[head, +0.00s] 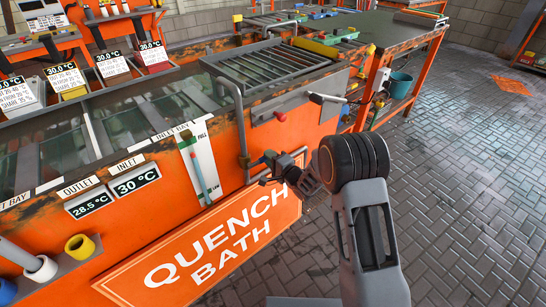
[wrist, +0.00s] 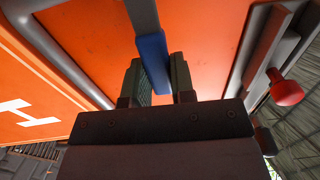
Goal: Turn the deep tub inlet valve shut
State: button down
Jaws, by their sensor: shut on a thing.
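A blue lever handle (wrist: 152,55) on a grey stem, which I take to be the inlet valve's, stands in front of an orange panel in the wrist view. My gripper (wrist: 156,75) is shut on it, with one dark finger on each side. In the head view my gripper (head: 268,166) reaches the orange side of the quench bath (head: 228,143), near the foot of a grey pipe (head: 240,115). The lever is hidden there behind my gripper. No label naming the valve is readable.
A red knob (wrist: 287,90) sits right of the lever in the wrist view. A white-ended handle (head: 325,98) sticks out of the bath's end.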

jog(key=shift+a, duration=0.1)
jog(key=c, duration=1)
grip_release()
jog(key=shift+o, duration=0.2)
jog(key=p+v, duration=0.2)
jog(key=v, duration=1.2)
